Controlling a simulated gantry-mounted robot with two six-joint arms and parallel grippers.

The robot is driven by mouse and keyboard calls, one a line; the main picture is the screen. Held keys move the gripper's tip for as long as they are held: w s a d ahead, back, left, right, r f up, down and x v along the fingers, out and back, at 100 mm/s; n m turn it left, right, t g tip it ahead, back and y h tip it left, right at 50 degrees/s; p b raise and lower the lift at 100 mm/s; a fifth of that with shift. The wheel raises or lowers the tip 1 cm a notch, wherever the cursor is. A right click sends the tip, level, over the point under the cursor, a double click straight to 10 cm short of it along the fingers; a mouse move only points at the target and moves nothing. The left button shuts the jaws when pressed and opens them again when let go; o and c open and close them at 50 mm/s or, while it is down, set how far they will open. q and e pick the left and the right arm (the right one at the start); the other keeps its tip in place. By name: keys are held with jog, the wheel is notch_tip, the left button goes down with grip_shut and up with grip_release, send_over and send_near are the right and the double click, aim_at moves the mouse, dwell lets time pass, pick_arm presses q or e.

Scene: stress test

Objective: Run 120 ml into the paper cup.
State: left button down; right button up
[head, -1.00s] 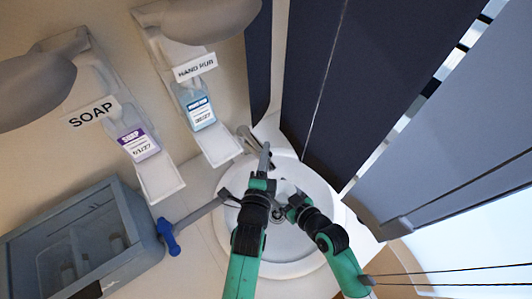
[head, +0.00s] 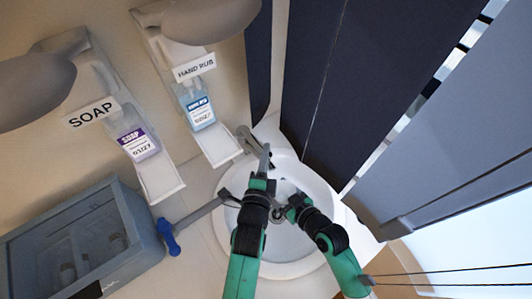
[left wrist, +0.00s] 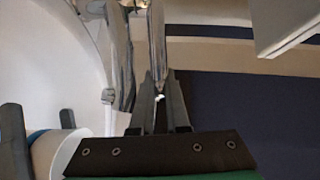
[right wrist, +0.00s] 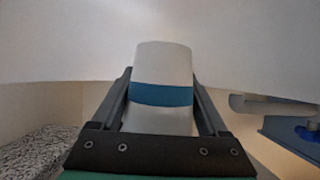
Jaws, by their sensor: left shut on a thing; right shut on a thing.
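The chrome tap (head: 252,143) stands at the back of the white basin (head: 326,200). My left gripper (head: 263,176) is shut on the tap's slim lever (left wrist: 157,40), seen upright between its fingertips in the left wrist view. The spout (left wrist: 118,55) is beside it, with a thin pale streak below its tip; I cannot tell whether this is water. My right gripper (right wrist: 162,100) is shut around the white paper cup (right wrist: 162,62) with a blue band. The cup also shows at lower left in the left wrist view (left wrist: 78,148). Its inside and fill level are hidden.
A grey bar with a blue end (head: 170,238) lies left of the basin. A grey-blue box (head: 85,245) stands at lower left. Soap (head: 137,144) and hand rub (head: 198,110) dispensers hang on the wall. Dark panels (head: 330,80) stand behind the basin.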

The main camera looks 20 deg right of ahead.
pick_arm(q)
jog(key=shift+r, duration=0.15)
dwell(0.6)
jog(key=shift+w+a+r+n+g+y, duration=0.1)
jog(key=shift+w+r+n+g, duration=0.15)
jog(key=shift+r, duration=0.25)
jog(key=shift+w+r+n+g+y, duration=0.1)
jog(key=shift+r+n+g, duration=0.1)
jog(key=shift+r, duration=0.3)
jog(key=shift+w+a+r+n+g+y, duration=0.1)
jog(key=shift+w+r+n+g, duration=0.15)
jog(key=shift+r, duration=0.25)
jog(key=shift+w+r, duration=0.1)
jog(key=shift+r, duration=0.25)
pick_arm(e)
jog(key=shift+s, duration=0.1)
pick_arm(q)
jog(key=c, duration=1.2)
grip_release()
jog(key=shift+w, duration=0.1)
